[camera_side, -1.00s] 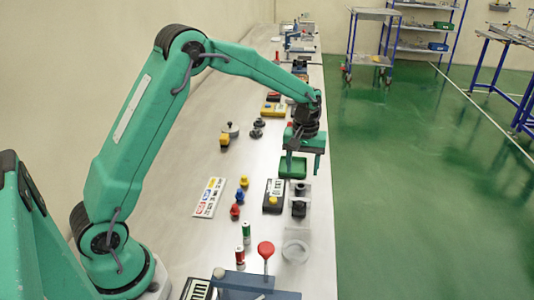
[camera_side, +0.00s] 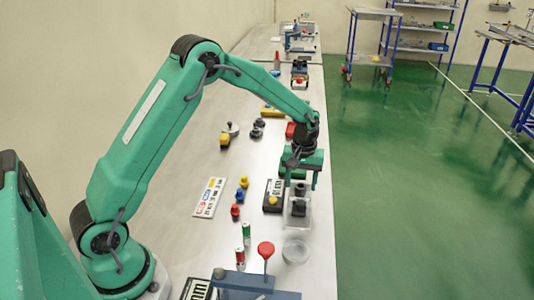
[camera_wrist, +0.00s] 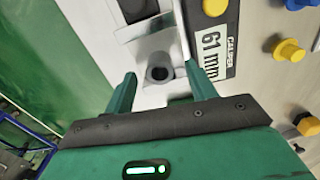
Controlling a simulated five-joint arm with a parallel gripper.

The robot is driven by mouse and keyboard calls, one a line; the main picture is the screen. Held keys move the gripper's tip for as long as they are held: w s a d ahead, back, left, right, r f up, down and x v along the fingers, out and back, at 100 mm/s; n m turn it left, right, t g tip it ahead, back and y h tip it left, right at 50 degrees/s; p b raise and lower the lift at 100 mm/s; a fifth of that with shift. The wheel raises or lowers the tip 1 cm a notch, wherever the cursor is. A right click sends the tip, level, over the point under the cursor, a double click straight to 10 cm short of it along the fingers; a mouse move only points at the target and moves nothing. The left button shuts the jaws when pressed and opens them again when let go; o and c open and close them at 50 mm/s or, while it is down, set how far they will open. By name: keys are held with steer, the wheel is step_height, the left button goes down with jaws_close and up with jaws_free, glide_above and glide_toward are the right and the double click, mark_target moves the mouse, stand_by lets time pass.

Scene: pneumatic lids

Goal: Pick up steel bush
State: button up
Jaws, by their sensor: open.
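The steel bush (camera_wrist: 158,74) is a short grey cylinder with a dark bore, standing on a pale metal plate in the wrist view. My gripper (camera_wrist: 160,80) is open, with one green finger on either side of the bush and a gap on both sides. In the side view my gripper (camera_side: 302,184) points down over the metal fixture at the bench's right edge. I cannot clearly separate the bush from the dark parts between the fingers there.
A dark block (camera_side: 299,208) sits on the fixture, close to my gripper. A clear round dish (camera_side: 295,250) and a red-topped lever (camera_side: 266,250) are nearer the camera.

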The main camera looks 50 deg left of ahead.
steer(key=shift+f, duration=1.1)
steer(key=shift+c, duration=0.3)
jaws_close()
steer(key=shift+r, duration=0.15)
steer(key=shift+r, duration=0.85)
step_height(320, 180, up, 2)
steer(key=shift+r, duration=0.25)
steer(key=s+d+r, duration=0.5)
steer(key=d+r, duration=0.1)
steer(key=d, duration=0.4)
steer(key=shift+s+r, duration=0.3)
steer(key=shift+s, duration=0.05)
